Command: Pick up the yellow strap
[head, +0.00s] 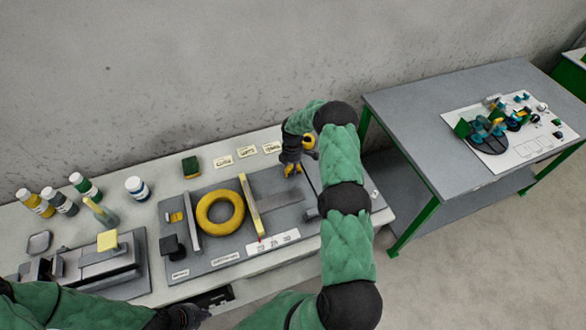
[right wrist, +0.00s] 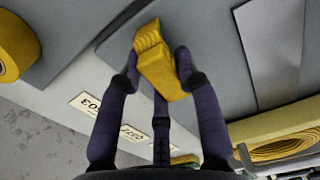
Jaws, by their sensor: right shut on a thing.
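In the head view my right gripper (head: 291,166) is over the back right part of the grey board, with a bit of yellow showing at its fingertips. In the right wrist view its dark fingers (right wrist: 157,75) are shut on a folded yellow piece, the yellow strap (right wrist: 158,62). The grey board lies close behind it; I cannot tell whether the strap touches it. My left gripper (head: 188,316) is at the bottom edge of the head view, dark and partly cut off. Its fingers are not clear.
A yellow ring (head: 203,211), a yellow bar (head: 249,207) and metal plates share the grey board (head: 213,256). Small label cards (head: 247,154) and a green-and-yellow sponge (head: 191,167) lie behind it. Bottles (head: 137,187) stand at left. A second table (head: 400,113) is at right.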

